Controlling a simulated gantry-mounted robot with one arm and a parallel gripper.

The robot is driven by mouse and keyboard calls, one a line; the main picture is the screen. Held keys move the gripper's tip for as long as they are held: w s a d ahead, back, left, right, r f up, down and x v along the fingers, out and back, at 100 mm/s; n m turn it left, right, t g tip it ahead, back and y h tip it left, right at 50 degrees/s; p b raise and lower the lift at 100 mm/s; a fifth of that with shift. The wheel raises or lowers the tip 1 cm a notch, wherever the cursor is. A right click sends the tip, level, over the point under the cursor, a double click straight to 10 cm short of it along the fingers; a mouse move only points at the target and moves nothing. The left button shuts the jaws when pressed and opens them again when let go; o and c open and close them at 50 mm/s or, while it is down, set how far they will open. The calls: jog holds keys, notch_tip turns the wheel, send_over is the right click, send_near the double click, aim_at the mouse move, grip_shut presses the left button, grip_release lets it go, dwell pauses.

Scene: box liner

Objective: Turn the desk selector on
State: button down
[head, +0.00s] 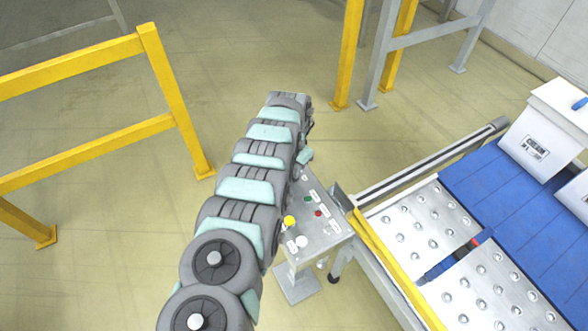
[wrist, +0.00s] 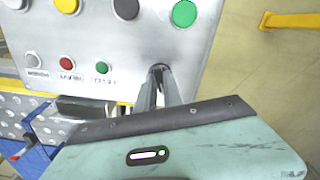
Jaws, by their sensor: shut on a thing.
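The desk selector (wrist: 158,70) is a small dark knob on the grey control panel (wrist: 135,42), seen in the wrist view. It is mostly hidden between the two fingers of my gripper (wrist: 160,76), which are shut on it. Which way the knob points cannot be made out. In the head view the panel (head: 325,228) is the sloped top of a pedestal desk. My arm covers the part of the panel with the selector there, and my fingers are hidden.
Beside the selector are small green (wrist: 103,67), red (wrist: 67,63) and white (wrist: 30,58) buttons, with larger green (wrist: 184,13), black (wrist: 125,8) and yellow (wrist: 67,5) ones beyond. Yellow rails (head: 175,100) stand left.

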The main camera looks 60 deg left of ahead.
jog(key=m, duration=0.5)
jog(key=shift+m, duration=2.5)
jog(key=c, duration=1.5)
grip_release()
jog(key=shift+r, duration=0.1)
notch_tip(320, 180, up, 11)
jog(key=shift+f, duration=0.15)
